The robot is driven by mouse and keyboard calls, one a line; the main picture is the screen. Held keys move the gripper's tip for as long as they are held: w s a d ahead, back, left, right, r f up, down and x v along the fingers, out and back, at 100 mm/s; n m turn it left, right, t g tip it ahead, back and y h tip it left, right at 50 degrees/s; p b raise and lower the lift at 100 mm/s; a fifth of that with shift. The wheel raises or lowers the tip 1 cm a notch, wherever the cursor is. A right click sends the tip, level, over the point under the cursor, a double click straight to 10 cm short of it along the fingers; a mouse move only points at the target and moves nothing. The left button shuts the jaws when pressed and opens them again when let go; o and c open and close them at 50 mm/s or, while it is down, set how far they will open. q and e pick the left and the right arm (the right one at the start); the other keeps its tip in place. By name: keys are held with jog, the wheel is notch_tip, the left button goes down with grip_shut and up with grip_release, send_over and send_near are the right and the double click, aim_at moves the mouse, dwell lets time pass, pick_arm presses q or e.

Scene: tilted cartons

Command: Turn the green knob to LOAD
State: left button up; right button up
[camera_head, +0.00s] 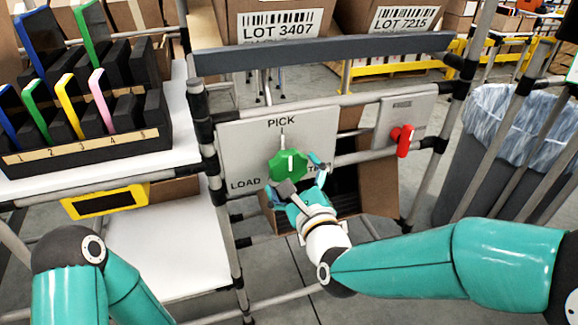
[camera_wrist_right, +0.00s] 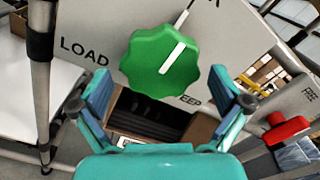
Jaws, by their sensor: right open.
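The green knob (camera_head: 287,166) sits on a pale panel (camera_head: 240,150) marked PICK at the top and LOAD at the lower left. Its white line points up toward PICK. In the right wrist view the knob (camera_wrist_right: 160,62) is close, and a third label at its lower right is partly hidden, with "EEP" readable. My right gripper (camera_head: 303,176) is open just in front of and below the knob. In the wrist view its blue fingers (camera_wrist_right: 160,92) stand apart on either side of the knob's lower part, with no clear contact. My left gripper is out of view.
A red handle (camera_head: 402,140) sits on a smaller panel to the right. An open carton (camera_head: 378,180) is behind and below the panel. A black rack of coloured dividers (camera_head: 90,140) stands on the left shelf. A lined bin (camera_head: 470,170) is at right.

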jog(key=shift+x, duration=1.1)
jog(key=c, duration=1)
